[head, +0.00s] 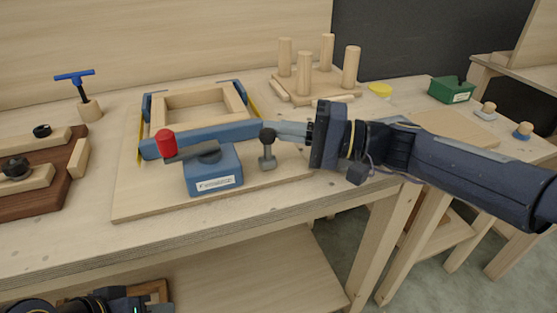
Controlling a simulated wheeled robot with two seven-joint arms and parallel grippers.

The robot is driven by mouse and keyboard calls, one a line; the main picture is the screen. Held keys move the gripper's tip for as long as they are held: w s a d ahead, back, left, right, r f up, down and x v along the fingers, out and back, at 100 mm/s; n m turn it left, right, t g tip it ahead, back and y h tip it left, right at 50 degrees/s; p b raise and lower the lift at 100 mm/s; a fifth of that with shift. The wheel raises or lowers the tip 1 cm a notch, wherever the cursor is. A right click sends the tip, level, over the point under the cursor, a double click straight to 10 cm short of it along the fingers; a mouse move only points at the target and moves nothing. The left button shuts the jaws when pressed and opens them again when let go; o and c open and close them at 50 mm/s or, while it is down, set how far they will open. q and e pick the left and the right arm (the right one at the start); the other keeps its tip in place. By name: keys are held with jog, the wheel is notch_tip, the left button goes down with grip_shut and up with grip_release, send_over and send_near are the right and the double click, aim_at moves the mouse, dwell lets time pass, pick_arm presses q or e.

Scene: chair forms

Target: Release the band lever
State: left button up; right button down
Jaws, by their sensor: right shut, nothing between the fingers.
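The band lever is a dark bar (188,153) with a red knob (167,143) at its left end. It lies nearly flat across a blue block (214,174) with a white label, on a wooden board. A wooden frame (190,97) with blue bars and yellow bands stands behind it. My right gripper (279,131) is shut and empty, pointing left, to the right of the block and apart from the red knob. Its tips are beside a dark ball on a short grey post (268,162); I cannot tell if they touch. My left gripper (115,302) shows only partly at the bottom left; its fingers are unclear.
A blue-handled T tool (76,76) stands at the back left. Wooden clamp parts with black knobs (15,169) lie at the left. A chair form with upright pegs (305,74) stands behind my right gripper. A green box (451,90) stands at the right.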

jog(key=b, duration=0.1)
jog(key=n+b, duration=0.1)
jog(key=b, duration=0.1)
jog(key=shift+s+f+y, duration=0.15)
jog(key=shift+s+y, duration=0.2)
jog(key=shift+y, duration=0.05)
pick_arm(q)
jog(key=shift+f+b, duration=0.55)
jog(key=shift+f, duration=2.25)
pick_arm(e)
jog(key=shift+s+d+r+n, duration=0.15)
jog(key=shift+r+n, duration=0.1)
jog(key=shift+n, duration=0.15)
